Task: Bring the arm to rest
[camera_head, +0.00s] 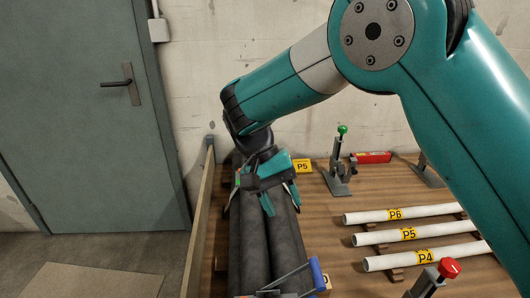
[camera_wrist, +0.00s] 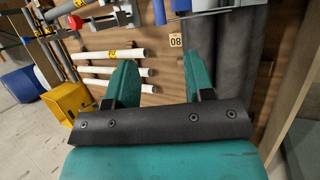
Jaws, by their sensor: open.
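My gripper (camera_head: 248,207) is open over the dark grey tubes (camera_head: 262,250) at the left of the wooden bench. Its two teal fingers point down, and I cannot tell whether they touch the tubes. In the wrist view the teal fingers of my gripper (camera_wrist: 163,68) stand apart with nothing between them. The dark tubes (camera_wrist: 235,65) show behind and to the right of the fingers there. My arm reaches in from the right side of the head view, bent above the bench.
White pipes labelled P6 (camera_head: 420,212), P5 (camera_head: 430,231) and P4 (camera_head: 400,261) lie at the right. A green-knobbed clamp (camera_head: 338,170) and a red-knobbed clamp (camera_head: 432,280) stand nearby. A wooden side rail (camera_head: 202,225) edges the bench. A yellow bin (camera_wrist: 72,101) shows in the wrist view.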

